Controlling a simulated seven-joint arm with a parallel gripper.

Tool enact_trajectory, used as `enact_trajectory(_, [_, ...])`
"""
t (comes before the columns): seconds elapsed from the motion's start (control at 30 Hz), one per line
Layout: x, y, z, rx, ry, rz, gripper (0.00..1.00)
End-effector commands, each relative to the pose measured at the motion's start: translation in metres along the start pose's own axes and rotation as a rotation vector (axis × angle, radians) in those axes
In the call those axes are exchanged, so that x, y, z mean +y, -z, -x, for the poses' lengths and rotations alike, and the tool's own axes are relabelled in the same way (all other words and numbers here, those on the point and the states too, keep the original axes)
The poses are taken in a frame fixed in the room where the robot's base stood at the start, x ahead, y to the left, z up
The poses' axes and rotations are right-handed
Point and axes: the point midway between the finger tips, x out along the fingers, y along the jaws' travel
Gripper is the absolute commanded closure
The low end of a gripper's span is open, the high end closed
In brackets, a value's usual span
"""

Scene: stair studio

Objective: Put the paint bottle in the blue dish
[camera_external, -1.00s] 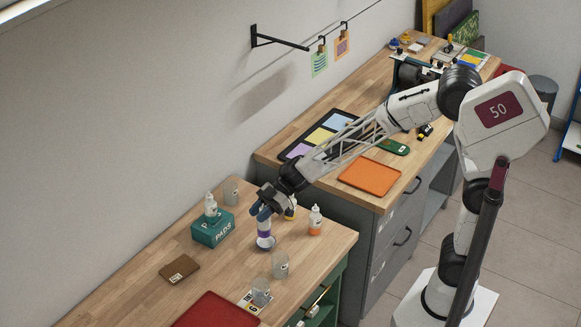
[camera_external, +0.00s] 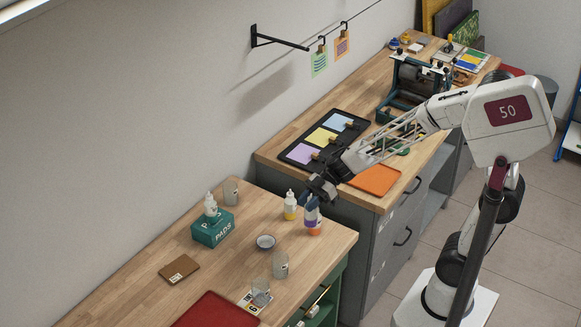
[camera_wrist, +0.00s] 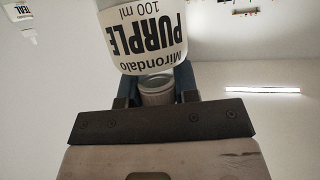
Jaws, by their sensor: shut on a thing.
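The purple paint bottle (camera_external: 312,214), white with a purple band, hangs from my gripper (camera_external: 311,202) at the right side of the near bench. In the wrist view the bottle (camera_wrist: 145,38) fills the top centre, its "PURPLE 100 ml" label upside down in the picture. My gripper (camera_wrist: 156,88) is shut on it.
A yellow paint bottle (camera_external: 290,206) stands just left of the held bottle. Two clear cups (camera_external: 280,265) (camera_external: 261,290) stand in front of the dish. A teal box (camera_external: 212,229) with a bottle on it is left. A higher bench (camera_external: 270,157) with an orange tray (camera_external: 375,180) is behind.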

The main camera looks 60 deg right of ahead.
Motion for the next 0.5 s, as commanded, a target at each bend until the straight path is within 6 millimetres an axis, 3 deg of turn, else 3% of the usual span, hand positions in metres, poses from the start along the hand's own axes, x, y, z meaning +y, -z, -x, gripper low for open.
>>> enact_trajectory(0.5, [0.000,-0.073,-0.031,-0.002,0.003,-0.005,1.00])
